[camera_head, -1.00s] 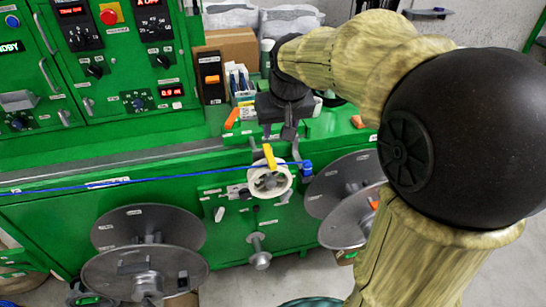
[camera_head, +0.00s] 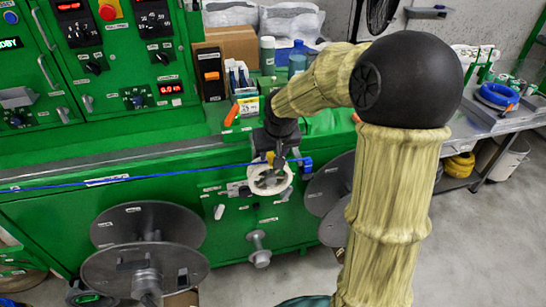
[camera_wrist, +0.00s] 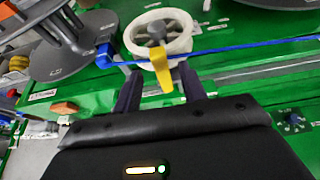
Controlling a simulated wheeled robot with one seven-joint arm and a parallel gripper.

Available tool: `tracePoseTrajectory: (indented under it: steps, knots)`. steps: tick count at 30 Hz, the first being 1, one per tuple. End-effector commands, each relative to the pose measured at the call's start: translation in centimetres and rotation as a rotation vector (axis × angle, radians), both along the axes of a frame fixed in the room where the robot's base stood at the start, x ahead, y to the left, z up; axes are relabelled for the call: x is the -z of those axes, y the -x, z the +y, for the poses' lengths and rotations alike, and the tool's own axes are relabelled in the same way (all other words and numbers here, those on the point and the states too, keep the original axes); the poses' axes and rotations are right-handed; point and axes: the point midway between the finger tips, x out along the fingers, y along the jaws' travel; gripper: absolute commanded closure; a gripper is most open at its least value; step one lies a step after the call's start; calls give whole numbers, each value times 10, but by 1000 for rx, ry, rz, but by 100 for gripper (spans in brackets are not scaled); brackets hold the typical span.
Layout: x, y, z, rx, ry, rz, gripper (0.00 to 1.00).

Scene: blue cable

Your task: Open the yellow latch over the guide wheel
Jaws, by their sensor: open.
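The yellow latch (camera_wrist: 162,70) lies over the white guide wheel (camera_wrist: 178,32) in the wrist view, running from the hub toward me with its end bent to the right. My gripper (camera_wrist: 160,80) is open, with one dark finger on each side of the latch. I cannot tell whether either finger touches it. In the head view my gripper (camera_head: 276,150) is just above the guide wheel (camera_head: 268,178) and hides most of the latch (camera_head: 270,157). The blue cable (camera_head: 130,178) runs across the machine front to the wheel. It also passes the wheel in the wrist view (camera_wrist: 240,47).
A blue part (camera_head: 306,165) is just right of the wheel. Large grey reels (camera_head: 148,225) stand at the lower left, and another grey reel (camera_head: 325,190) is close to the right. An orange-handled item (camera_head: 232,115) lies on the ledge above. A post (camera_head: 258,248) sticks out below the wheel.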

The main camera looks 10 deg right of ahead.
Motion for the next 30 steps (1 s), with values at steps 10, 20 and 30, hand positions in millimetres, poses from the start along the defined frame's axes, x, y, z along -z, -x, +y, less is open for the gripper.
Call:
tracePoseTrajectory:
  steps: [10, 20, 30]
  knots:
    - [28, -11, 0, 0, 0, 0, 58]
    - [27, -11, 0, 0, 0, 0, 84]
    - [26, -11, 0, 0, 0, 2, 100]
